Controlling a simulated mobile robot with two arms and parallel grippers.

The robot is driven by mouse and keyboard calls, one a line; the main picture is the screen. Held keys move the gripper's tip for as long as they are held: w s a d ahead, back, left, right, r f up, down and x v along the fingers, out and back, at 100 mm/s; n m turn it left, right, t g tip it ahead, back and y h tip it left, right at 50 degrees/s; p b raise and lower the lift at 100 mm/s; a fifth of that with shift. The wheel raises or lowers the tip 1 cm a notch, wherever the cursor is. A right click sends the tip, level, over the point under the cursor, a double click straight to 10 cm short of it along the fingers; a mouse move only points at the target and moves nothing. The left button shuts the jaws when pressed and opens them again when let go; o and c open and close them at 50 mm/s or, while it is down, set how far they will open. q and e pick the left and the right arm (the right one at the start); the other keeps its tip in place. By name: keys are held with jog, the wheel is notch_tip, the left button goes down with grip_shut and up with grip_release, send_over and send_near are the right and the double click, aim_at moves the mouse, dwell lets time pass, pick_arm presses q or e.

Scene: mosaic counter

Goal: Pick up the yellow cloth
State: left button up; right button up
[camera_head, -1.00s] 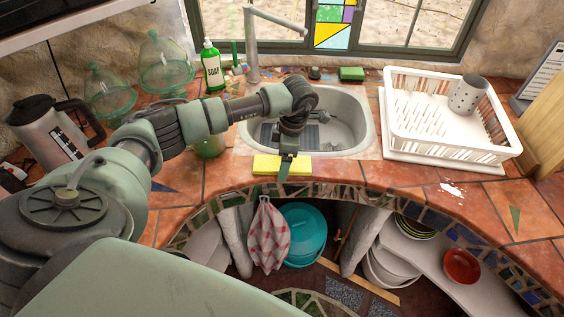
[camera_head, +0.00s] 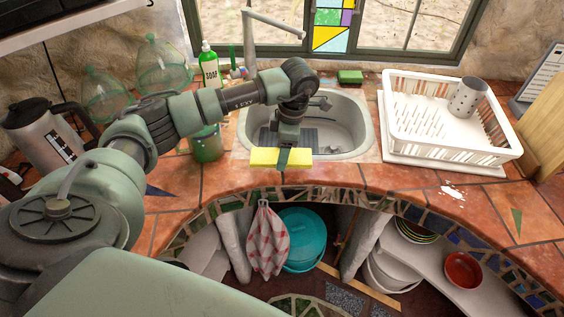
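The yellow cloth (camera_head: 263,157) is a flat, block-like yellow piece at the front edge of the sink. My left gripper (camera_head: 284,157) reaches down to it, with a dark finger showing across the cloth's near side. The gripper appears shut on the cloth and holds it a little above the counter rim. The far finger is hidden. My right gripper is not in view.
The sink (camera_head: 342,130) lies directly behind the cloth. A white dish rack (camera_head: 440,150) stands to the right. A green soap bottle (camera_head: 209,68), green cup (camera_head: 207,146) and steel jug (camera_head: 45,130) stand on the left. The front right counter is mostly clear.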

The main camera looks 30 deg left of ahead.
pick_arm(q)
notch_tip(320, 180, up, 15)
jog(key=b, duration=0.1)
jog(key=shift+r+b, duration=0.2)
jog(key=shift+b, duration=0.15)
